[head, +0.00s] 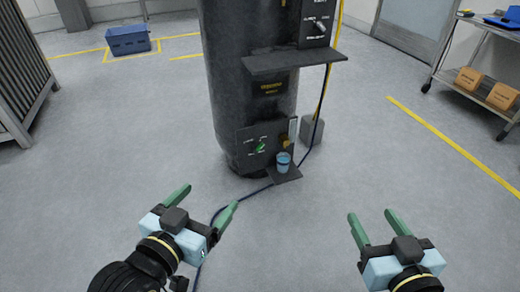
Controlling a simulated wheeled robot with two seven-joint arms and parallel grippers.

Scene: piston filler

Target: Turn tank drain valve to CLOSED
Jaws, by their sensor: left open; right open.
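A tall dark tank (225,60) stands ahead of me. Low on its front is a dark panel (246,143) with small white lettering and a green handle (261,147), which sits tilted; the lettering is too small to read. To its right is a brass-coloured fitting (284,139) above a blue cup (283,162) on a small dark shelf (285,176). My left gripper (207,202) is open and empty, in front of the tank at lower left. My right gripper (371,225) is open and empty at lower right. Both are apart from the tank.
A wider shelf (295,60) juts from the tank below an upper panel (317,22). A dark hose (237,199) crosses the floor. A grey block (312,131) stands beside the tank. A blue crate (128,41) and a cart with boxes (469,79) stand farther off. Floor before the tank is otherwise clear.

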